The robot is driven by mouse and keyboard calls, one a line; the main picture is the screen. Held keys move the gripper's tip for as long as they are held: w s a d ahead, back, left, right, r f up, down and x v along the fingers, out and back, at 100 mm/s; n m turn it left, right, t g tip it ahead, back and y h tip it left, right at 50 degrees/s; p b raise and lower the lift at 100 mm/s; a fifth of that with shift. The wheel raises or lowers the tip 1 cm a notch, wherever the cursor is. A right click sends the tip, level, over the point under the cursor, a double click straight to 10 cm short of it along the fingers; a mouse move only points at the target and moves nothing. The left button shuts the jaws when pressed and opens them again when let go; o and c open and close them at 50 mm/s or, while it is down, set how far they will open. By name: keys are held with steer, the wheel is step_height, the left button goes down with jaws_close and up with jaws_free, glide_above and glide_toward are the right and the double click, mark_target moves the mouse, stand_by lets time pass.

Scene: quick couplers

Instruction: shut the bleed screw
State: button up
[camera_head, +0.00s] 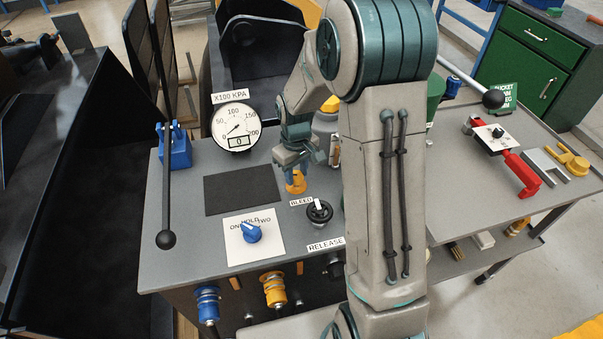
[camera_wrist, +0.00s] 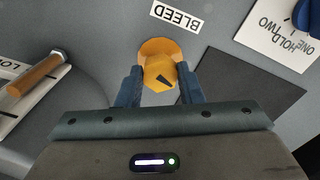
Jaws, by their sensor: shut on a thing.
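The bleed screw is an orange knob on a round orange base (camera_head: 296,187), set in the grey panel top behind the BLEED label (camera_head: 301,202). In the wrist view the knob (camera_wrist: 158,73) has a dark pointer mark aimed toward the lower right. My gripper (camera_head: 295,172) reaches down over the screw from above. In the wrist view its two blue fingers (camera_wrist: 159,84) stand on either side of the knob and are shut on it. In the head view the fingers partly hide the knob.
A gauge (camera_head: 233,128) behind shows a digital 0. A blue selector knob (camera_head: 251,232) sits on a white plate, and a black round knob (camera_head: 319,211) is close by at the right. A long black-knobbed lever (camera_head: 168,190) stands at the left. A dark flat pad (camera_head: 243,190) lies left of the screw.

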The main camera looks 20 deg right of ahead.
steer(key=m, duration=0.2)
steer(key=m+b, duration=0.1)
steer(key=shift+w+a+m, duration=0.1)
steer(key=shift+a+m, duration=0.15)
steer(key=shift+m, duration=0.15)
steer(key=m, duration=0.3)
steer(key=shift+m, duration=0.3)
steer(key=m, duration=0.4)
steer(key=shift+w+r+m, duration=0.1)
steer(key=shift+r+m, duration=0.05)
steer(key=shift+m, duration=0.25)
steer(key=shift+d+m, duration=0.15)
steer(key=shift+m, duration=0.75)
steer(key=shift+w, duration=0.1)
steer(key=o, duration=0.9)
steer(key=shift+d, duration=0.1)
steer(key=shift+o, duration=0.3)
